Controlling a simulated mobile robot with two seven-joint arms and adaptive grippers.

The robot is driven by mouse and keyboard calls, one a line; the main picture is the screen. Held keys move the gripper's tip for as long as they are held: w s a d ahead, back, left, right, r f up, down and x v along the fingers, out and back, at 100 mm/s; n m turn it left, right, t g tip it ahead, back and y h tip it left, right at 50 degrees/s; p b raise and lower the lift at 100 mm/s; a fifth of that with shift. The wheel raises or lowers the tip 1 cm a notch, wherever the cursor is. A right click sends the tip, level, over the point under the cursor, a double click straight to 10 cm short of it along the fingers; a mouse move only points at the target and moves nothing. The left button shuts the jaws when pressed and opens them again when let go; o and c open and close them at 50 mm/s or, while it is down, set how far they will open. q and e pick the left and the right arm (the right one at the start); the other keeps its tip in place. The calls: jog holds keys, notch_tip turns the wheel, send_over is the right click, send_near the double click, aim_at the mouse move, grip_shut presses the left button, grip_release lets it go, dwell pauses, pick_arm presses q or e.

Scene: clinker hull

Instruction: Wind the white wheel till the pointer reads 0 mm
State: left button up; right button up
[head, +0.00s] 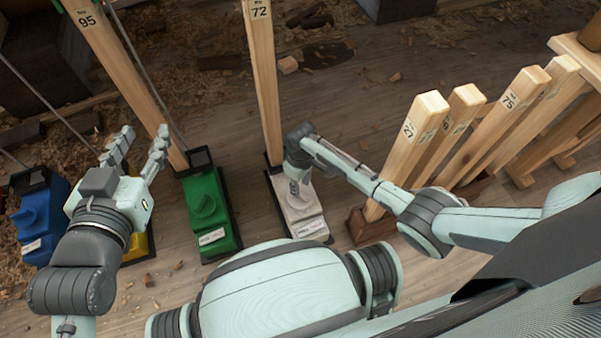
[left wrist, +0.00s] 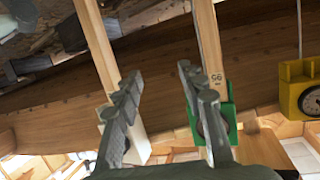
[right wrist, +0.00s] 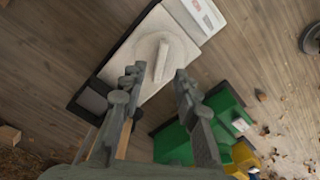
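The white jack box (head: 304,222) stands on the floor at the foot of a wooden post marked 72. Its round white wheel (right wrist: 166,58) with a raised grip bar shows in the right wrist view. My right gripper (right wrist: 157,74) is open above the wheel, its fingertips on either side of the bar's line; I cannot tell whether they touch it. My left gripper (head: 143,140) is open and empty, raised above the yellow and green boxes. No pointer reading for the white wheel is legible.
A green box (head: 211,215), a yellow box (head: 139,246) and a blue box (head: 40,220) stand to the left. Several wooden posts (head: 413,135) lean at right. A yellow dial gauge (left wrist: 306,98) shows in the left wrist view, beside the hull (left wrist: 160,80).

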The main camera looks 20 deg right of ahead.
aim_at(301, 193)
notch_tip(301, 193, up, 8)
jog(key=shift+f, duration=0.2)
